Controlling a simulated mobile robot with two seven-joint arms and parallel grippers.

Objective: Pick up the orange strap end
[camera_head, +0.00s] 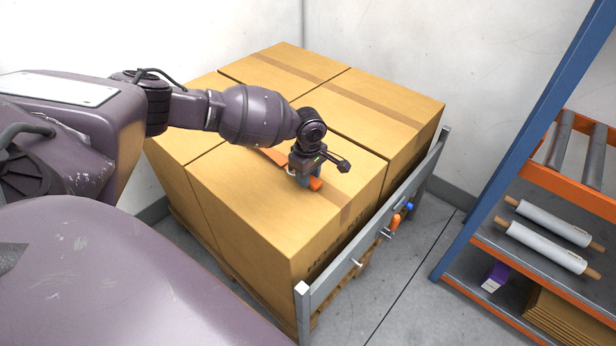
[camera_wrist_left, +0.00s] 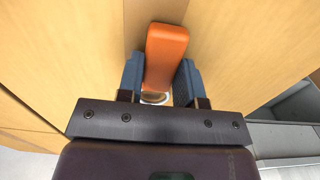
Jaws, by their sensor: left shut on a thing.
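The orange strap end (camera_head: 316,184) is at the top of the front carton, with part of the orange strap (camera_head: 272,156) showing to the left behind my arm. My left gripper (camera_head: 306,180) is low over the carton top and shut on the strap end. In the left wrist view, the strap end (camera_wrist_left: 166,52) sits between the two blue-grey fingers of my left gripper (camera_wrist_left: 158,84), sticking out past them. The strap's lower part is hidden by the gripper body. My right gripper is not in view.
Several cartons (camera_head: 235,205) stand stacked on a wooden pallet. A grey metal rail (camera_head: 345,277) with an orange-handled tool (camera_head: 395,222) and a blue item (camera_head: 409,206) runs along their right side. A blue and orange rack (camera_head: 530,125) with rolls stands at right. Grey floor lies between.

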